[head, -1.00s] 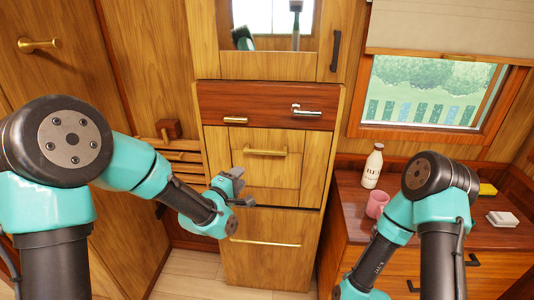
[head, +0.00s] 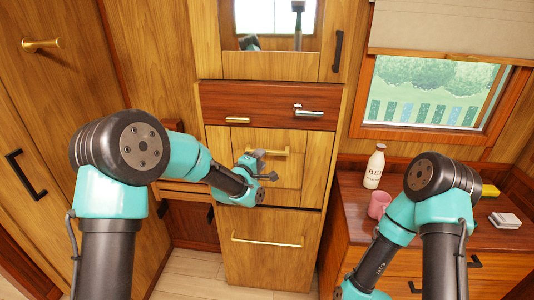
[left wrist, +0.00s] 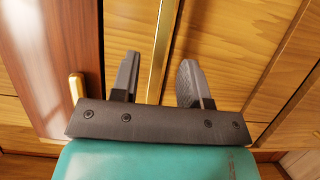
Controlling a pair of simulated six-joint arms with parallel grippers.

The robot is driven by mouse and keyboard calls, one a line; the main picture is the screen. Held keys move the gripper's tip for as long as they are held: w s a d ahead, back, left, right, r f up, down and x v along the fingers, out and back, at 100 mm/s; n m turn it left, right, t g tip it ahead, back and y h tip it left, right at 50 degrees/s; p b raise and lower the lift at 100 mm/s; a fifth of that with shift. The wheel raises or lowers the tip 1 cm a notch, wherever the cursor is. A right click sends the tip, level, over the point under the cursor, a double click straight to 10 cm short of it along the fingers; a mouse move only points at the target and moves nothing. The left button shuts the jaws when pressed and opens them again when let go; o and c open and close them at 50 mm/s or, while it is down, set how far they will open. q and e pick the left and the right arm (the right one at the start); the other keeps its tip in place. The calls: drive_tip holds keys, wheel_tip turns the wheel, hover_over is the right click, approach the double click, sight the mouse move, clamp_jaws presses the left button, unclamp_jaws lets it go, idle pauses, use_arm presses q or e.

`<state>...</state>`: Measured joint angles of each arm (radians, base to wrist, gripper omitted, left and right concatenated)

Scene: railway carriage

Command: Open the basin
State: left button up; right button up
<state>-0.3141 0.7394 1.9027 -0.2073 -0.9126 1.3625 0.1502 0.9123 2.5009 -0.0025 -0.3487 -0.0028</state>
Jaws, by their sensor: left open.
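The cabinet has a middle wooden front (head: 309,160) with a horizontal brass handle (head: 288,151), under a dark red-brown drawer front (head: 268,105). No part is marked as a basin. My left gripper (head: 267,165) is open in front of the middle front, just at the handle. In the left wrist view, my left gripper (left wrist: 158,78) has its fingers apart, with the brass handle (left wrist: 164,35) running between them. I cannot tell whether they touch it. The gripper hides part of the handle in the head view. My right gripper is out of view.
The lower front has a long brass handle (head: 268,242). A bottle (head: 375,167) and pink mug (head: 379,205) stand on the right counter, by my right arm.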

use_arm(q)
drive_tip(key=shift+x, duration=2.6)
clamp_jaws()
